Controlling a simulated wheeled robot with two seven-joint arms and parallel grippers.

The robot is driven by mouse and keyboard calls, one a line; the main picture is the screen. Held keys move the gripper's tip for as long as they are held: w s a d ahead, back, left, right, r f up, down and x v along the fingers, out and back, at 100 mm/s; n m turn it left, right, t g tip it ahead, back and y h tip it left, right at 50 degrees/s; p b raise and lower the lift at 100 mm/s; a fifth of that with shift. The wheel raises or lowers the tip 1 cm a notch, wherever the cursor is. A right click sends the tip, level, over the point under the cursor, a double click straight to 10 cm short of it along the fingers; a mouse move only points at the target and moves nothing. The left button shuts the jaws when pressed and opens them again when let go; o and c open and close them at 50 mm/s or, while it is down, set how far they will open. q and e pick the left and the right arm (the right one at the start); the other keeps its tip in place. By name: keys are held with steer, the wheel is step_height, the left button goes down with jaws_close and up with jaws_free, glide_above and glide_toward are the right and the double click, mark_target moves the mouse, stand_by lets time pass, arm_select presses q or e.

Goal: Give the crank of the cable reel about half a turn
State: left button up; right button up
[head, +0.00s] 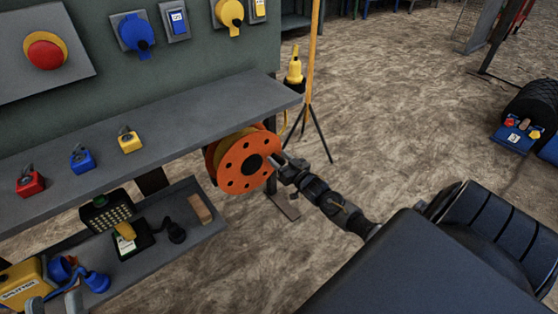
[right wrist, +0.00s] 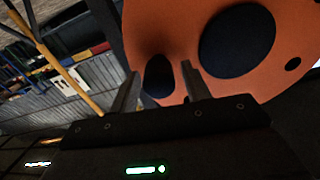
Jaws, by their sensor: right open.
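The orange cable reel (head: 236,174) hangs below the right end of the grey shelf, with a dark hub (head: 254,163) and round holes in its face. In the right wrist view the orange disc (right wrist: 205,85) fills the upper right. A dark crank knob (right wrist: 157,72) stands off it, left of the hub (right wrist: 237,40). My right gripper (head: 277,164) is at the right side of the reel. Its fingers (right wrist: 158,88) are open on either side of the knob; contact is unclear.
The shelf (head: 180,118) above the reel carries red, blue and yellow padlocks. A lower tray (head: 205,232) holds a dark lamp-like box, a plug and a wooden block. A yellow pole on a tripod (head: 311,60) stands behind.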

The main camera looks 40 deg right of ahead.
steer(key=shift+w, duration=0.3)
jaws_close()
steer(key=shift+f, duration=0.1)
